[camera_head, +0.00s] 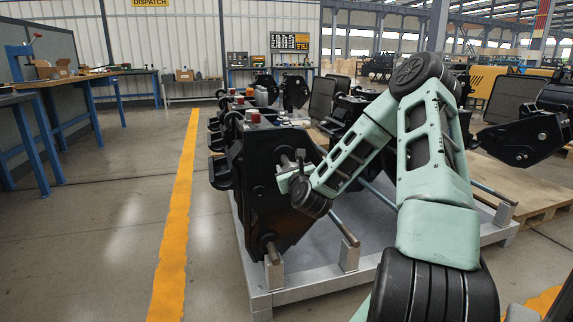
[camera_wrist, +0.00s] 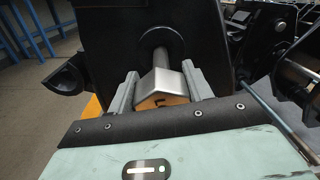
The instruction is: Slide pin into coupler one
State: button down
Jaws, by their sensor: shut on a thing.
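The nearest black coupler (camera_head: 255,185) stands upright on a grey pallet frame in the head view. Its dark side plate (camera_wrist: 110,35) fills the upper middle of the wrist view, with a round boss around a bore. My gripper (camera_wrist: 160,74) is shut on the pin (camera_wrist: 167,84), with one finger on each side of its bright metal head. The pin's grey shaft points away from me and meets the boss; how deep it sits is hidden. In the head view my gripper (camera_head: 287,181) is close against the coupler's right side.
The grey pallet frame (camera_head: 345,288) carries rods and upright posts near the coupler's foot. More black couplers stand in a row behind. Another black attachment (camera_head: 520,138) is at the right. The floor left of the yellow line (camera_head: 178,220) is clear.

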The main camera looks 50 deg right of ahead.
jog(key=shift+r+p, duration=0.15)
jog(key=shift+p, duration=0.55)
jog(key=shift+a+f+g+y+p, duration=0.15)
jog(key=shift+f+g+y+p, duration=0.3)
jog(key=shift+p, duration=0.55)
jog(key=shift+r+p, duration=0.7)
jog(key=shift+r, duration=0.05)
jog(key=shift+w+g+p, duration=0.1)
jog(key=shift+g+p, duration=0.15)
jog(key=shift+p, duration=0.45)
dwell(0.3)
jog(key=shift+p, duration=0.3)
jog(key=shift+r, duration=0.1)
dwell(0.5)
jog(key=shift+w+d+r, duration=0.15)
jog(key=shift+w+d, duration=0.55)
jog(key=shift+w, duration=0.05)
